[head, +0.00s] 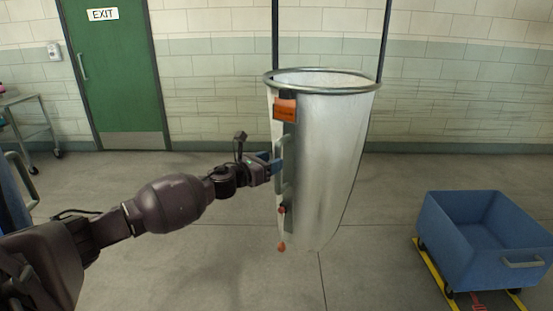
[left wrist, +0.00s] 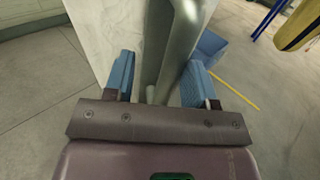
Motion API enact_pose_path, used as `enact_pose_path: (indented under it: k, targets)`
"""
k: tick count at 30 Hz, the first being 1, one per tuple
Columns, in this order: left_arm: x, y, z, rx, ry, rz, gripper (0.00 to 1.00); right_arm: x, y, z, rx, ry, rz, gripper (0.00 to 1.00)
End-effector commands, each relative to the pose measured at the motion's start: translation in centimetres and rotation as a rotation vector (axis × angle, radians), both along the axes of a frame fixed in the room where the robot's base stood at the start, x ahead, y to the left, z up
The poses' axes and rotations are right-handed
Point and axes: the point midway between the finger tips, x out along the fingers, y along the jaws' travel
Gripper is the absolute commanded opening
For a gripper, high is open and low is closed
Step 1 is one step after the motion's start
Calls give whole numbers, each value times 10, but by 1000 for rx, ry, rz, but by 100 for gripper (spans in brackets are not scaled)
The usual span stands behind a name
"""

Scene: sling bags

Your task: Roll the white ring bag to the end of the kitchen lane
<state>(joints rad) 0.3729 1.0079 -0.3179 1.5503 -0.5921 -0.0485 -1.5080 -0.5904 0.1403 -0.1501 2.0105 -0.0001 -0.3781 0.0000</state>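The white ring bag (head: 325,160) is a tall pale sack with a grey metal ring at its mouth. It appears to hang from two dark uprights that meet the ring. Its left side has an orange tag (head: 285,109) and a grey vertical handle (head: 280,160). My left gripper (head: 277,165) is at this handle. In the left wrist view its two blue fingers (left wrist: 160,82) stand apart on either side of the grey handle bar (left wrist: 182,45), with gaps visible. My right gripper is not in view.
A blue tub (head: 480,240) on small wheels stands at the right, beside yellow floor strips (head: 433,275). A green exit door (head: 115,75) is in the back wall. A grey wheeled table (head: 30,100) stands at the far left. Floor between the bag and the wall is clear.

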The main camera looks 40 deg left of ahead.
Motion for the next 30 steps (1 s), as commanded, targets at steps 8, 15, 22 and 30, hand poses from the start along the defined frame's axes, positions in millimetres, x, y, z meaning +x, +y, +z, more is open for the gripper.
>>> enact_pose_path:
  k: [8,15,22,30]
  targets:
    - [-39,10,0,1,1,5,48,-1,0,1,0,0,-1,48]
    - [-63,15,0,-1,0,4,48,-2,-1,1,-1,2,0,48]
    - [-71,16,1,0,0,4,48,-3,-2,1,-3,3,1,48]
    - [-71,16,1,0,-1,3,48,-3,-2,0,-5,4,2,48]
